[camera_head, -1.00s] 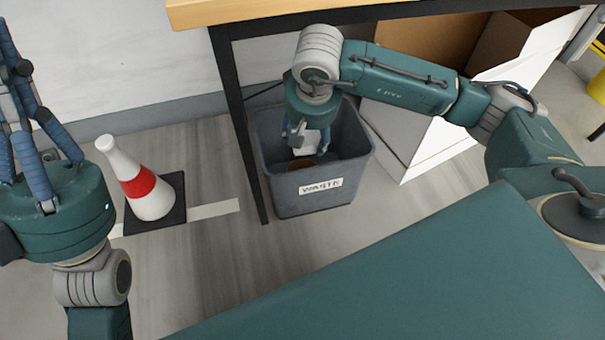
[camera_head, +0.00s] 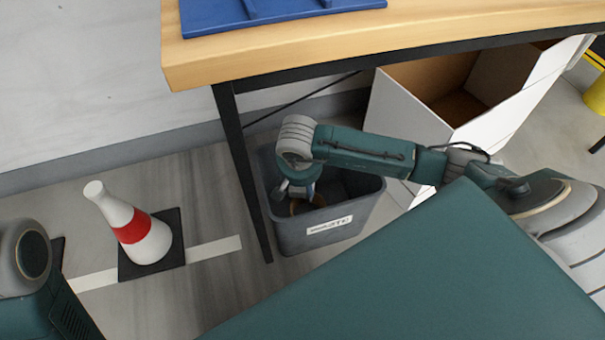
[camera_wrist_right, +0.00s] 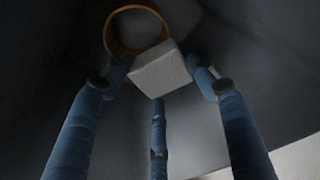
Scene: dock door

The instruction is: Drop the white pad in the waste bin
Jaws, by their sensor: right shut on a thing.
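The white pad (camera_wrist_right: 162,72) is a small pale block held between the blue fingers of my right gripper in the right wrist view. My right gripper (camera_head: 298,192) is down inside the mouth of the grey waste bin (camera_head: 330,243), whose front carries a white label. In the head view my own wrist hides the pad. My left arm shows at the lower left of the head view; its gripper is out of frame.
An orange-brown ring (camera_wrist_right: 138,28) lies in the bin, close by the pad in the wrist view. A wooden table (camera_head: 420,45) with a dark leg stands over the bin's back. An open white carton (camera_head: 400,108) is to the right, a red-and-white cone (camera_head: 132,230) to the left.

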